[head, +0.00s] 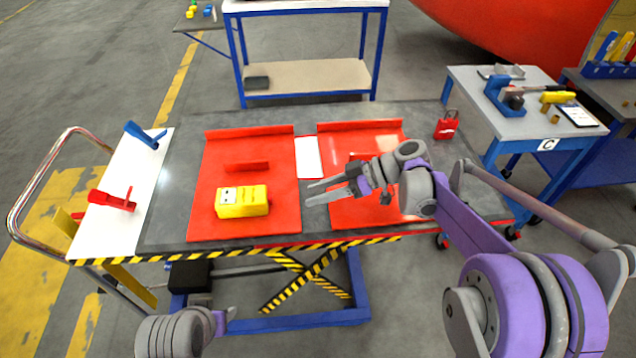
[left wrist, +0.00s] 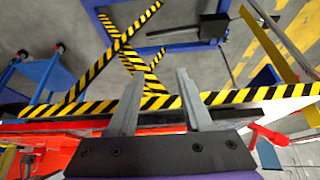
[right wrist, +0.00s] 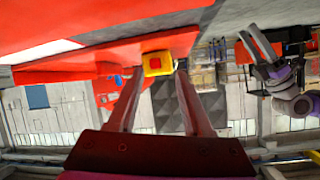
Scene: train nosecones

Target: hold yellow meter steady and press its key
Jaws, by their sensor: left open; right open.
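The yellow meter (head: 242,201) lies on the left red mat (head: 270,170) on the lift table, with a pale face at its left end. In the right wrist view the yellow meter (right wrist: 158,63) shows a red square on its near side, between my finger tips. My right gripper (head: 309,192) is open and empty, to the right of the meter and apart from it. It also shows in the right wrist view (right wrist: 155,80). My left gripper (left wrist: 155,80) is open and empty, in front of the table edge; in the head view its fingers are barely seen.
A red upright strip (head: 247,167) stands behind the meter. A white sheet (head: 309,157) lies between the mats. A red padlock (head: 446,125) stands at the table's back right. Blue (head: 146,135) and red (head: 112,200) clamp-like tools lie on the white board at left.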

